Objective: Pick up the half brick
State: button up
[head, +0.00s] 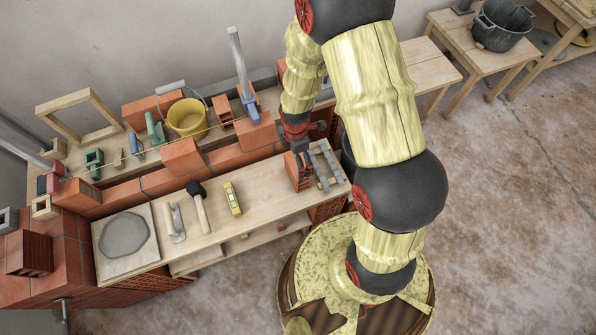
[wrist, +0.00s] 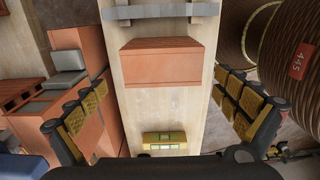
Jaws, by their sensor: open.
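The half brick, an orange-red block (head: 293,178), lies on the wooden bench board (head: 262,196) beside a grey metal frame (head: 325,166). In the wrist view the half brick (wrist: 168,64) shows whole, near the middle of the board. My gripper (head: 301,152) is above the half brick in the head view and hides part of it. In the wrist view my gripper (wrist: 162,112) is open, with its padded fingers wide apart on either side of the board and nothing between them held.
A yellow spirit level (head: 232,198), a mallet (head: 198,205) and a trowel (head: 176,222) lie left on the board. A brick wall (head: 220,160) runs behind it, with a yellow bucket (head: 187,117) beyond. A patterned cylinder (wrist: 292,52) stands close at right in the wrist view.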

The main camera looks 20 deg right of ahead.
notch_tip(320, 180, down, 6)
jog(key=b, duration=0.2)
jog(key=shift+s+d, duration=0.15)
jog(key=shift+d, duration=0.1)
jog(key=shift+c, duration=1.2)
jog(key=c, duration=1.1)
jog(key=shift+c, duration=0.8)
